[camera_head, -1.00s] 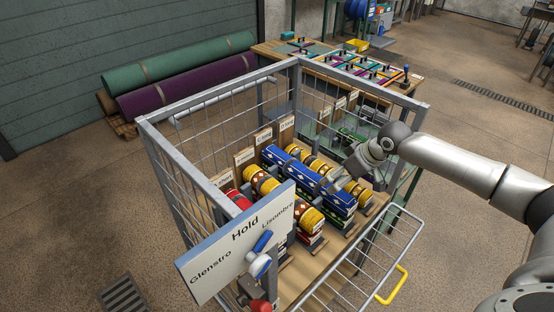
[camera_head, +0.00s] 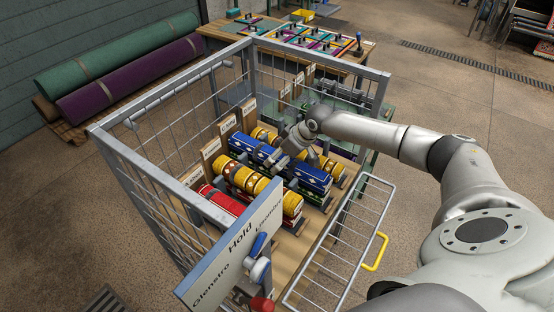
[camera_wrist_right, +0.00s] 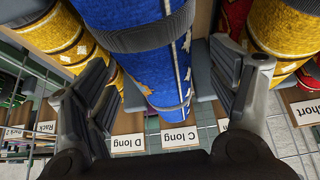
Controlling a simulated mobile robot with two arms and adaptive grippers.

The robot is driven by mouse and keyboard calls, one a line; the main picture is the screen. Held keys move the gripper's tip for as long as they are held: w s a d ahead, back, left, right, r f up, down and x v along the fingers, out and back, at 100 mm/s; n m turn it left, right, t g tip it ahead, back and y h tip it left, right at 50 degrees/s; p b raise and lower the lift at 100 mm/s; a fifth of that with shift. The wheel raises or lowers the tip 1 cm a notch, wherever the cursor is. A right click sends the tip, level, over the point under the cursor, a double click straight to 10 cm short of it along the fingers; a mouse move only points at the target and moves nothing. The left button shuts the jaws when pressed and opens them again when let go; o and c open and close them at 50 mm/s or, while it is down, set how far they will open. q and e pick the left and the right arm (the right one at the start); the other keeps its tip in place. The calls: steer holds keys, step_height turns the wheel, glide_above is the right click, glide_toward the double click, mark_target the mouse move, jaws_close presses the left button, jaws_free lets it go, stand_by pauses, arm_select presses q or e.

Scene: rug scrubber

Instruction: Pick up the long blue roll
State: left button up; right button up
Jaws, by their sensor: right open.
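The long blue roll (camera_head: 313,176) lies in the wire cage, with a yellow-patterned roll on either side. My right arm hides its middle in the head view. In the right wrist view the blue roll (camera_wrist_right: 150,72), with a dark band around it, lies between the fingers of my right gripper (camera_wrist_right: 165,85). A "C long" label shows near its end. The right gripper (camera_head: 282,157) is open over the roll's middle; I cannot tell whether a finger touches it. My left gripper is not in view.
Yellow rolls (camera_head: 255,181) and a red roll (camera_head: 218,200) lie close beside it. The cage's grey rails (camera_head: 160,90) and a "Hold" sign board (camera_head: 235,255) surround the rack. A low wire gate (camera_head: 340,245) hangs open in front. Green and purple rolls (camera_head: 120,80) lie by the wall.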

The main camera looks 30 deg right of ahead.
steer(key=shift+x, duration=1.55)
steer(key=shift+r, duration=0.1)
steer(key=c, duration=1.3)
